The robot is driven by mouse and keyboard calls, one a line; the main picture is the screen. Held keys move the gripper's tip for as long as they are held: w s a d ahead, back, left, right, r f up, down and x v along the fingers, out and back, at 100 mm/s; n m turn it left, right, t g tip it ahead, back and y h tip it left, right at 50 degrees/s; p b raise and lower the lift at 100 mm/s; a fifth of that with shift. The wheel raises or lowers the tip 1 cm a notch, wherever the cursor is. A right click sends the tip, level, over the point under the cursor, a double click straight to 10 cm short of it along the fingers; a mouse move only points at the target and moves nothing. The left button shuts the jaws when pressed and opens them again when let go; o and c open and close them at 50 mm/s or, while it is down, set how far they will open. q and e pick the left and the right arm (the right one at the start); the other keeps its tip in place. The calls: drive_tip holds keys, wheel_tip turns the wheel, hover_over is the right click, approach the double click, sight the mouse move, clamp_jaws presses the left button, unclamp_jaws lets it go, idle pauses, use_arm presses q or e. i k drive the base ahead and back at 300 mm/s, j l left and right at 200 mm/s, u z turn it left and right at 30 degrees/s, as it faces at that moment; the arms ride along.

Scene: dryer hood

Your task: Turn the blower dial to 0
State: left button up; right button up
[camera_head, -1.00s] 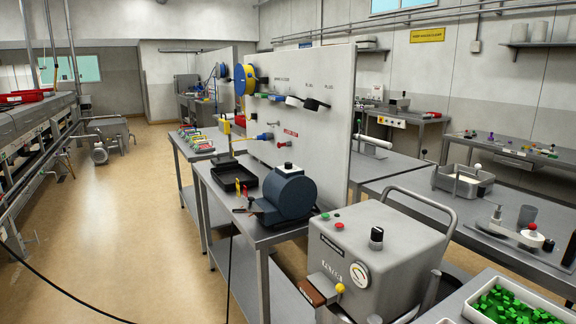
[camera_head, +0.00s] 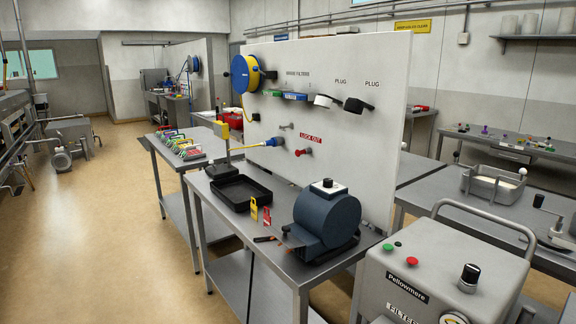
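A dark blue drum-shaped blower (camera_head: 327,222) stands on the steel bench. A white plate with a small black knob (camera_head: 327,183) sits on its top. A grey cabinet labelled Pellowmere (camera_head: 430,285) at the lower right has a black dial with a light cap (camera_head: 469,278) on its top. No scale or number can be read at either knob, and I cannot tell which one is the blower dial. Neither of my grippers is in view.
On the steel bench (camera_head: 228,209) are a black tray (camera_head: 239,205) and yellow and red tags (camera_head: 267,216). A grey upright panel (camera_head: 375,135) stands behind it. Green (camera_head: 388,247) and red (camera_head: 412,261) buttons are on the cabinet. The floor (camera_head: 110,230) at left is clear.

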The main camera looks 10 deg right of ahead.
sight(328, 182)
drive_tip(key=i+j+z, duration=0.1)
drive_tip(key=i+j, duration=0.15)
drive_tip(key=i+j+z, duration=0.1)
drive_tip(key=j, duration=0.3)
drive_tip(key=i+j+z, duration=0.1)
drive_tip(key=i+j, duration=0.2)
drive_tip(key=i+j+z, duration=0.1)
drive_tip(key=j, duration=0.35)
drive_tip(key=i+j+z, duration=0.1)
drive_tip(key=i+j, duration=0.2)
drive_tip(key=i+j+z, duration=0.1)
drive_tip(key=j, duration=0.4)
